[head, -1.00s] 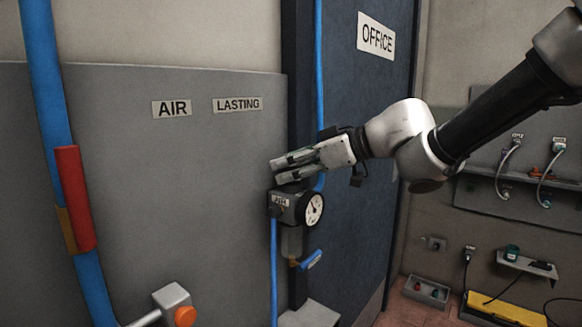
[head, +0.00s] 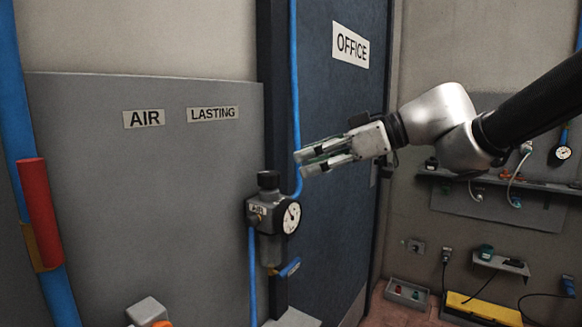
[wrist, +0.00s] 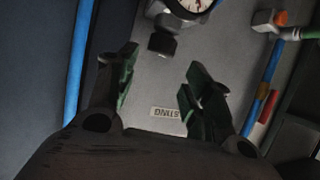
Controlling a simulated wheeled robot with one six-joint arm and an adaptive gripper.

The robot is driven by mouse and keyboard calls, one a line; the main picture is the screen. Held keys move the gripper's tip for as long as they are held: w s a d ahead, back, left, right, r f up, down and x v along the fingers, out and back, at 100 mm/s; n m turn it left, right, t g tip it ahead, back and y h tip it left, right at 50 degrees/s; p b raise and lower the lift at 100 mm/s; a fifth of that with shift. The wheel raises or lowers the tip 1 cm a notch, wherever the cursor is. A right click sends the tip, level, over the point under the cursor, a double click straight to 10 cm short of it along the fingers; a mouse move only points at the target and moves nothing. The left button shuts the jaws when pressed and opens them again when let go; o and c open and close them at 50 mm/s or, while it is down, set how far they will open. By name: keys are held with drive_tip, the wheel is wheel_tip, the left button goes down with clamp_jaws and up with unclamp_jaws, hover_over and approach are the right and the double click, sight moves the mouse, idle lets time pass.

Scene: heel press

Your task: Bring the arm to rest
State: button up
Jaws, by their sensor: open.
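My gripper (head: 298,164) is open and empty in the head view, held in the air to the right of the air regulator (head: 268,212) and a little above its gauge (head: 292,217). The two fingers point left, with a gap between them. In the wrist view my gripper (wrist: 160,85) has its fingers spread, with nothing between them. The regulator's black knob (wrist: 162,43) shows beyond the fingertips there, apart from them. My arm comes in from the right edge of the head view.
A dark blue door (head: 335,130) marked OFFICE stands behind my gripper. A grey panel (head: 150,200) with AIR and LASTING labels is at left. A wall shelf (head: 500,182) with cables lies behind my arm at right. A yellow box (head: 480,308) is low at right.

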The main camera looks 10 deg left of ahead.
drive_tip(key=shift+s+d+r, duration=0.1)
drive_tip(key=shift+d+r, duration=0.15)
drive_tip(key=shift+d, duration=0.4)
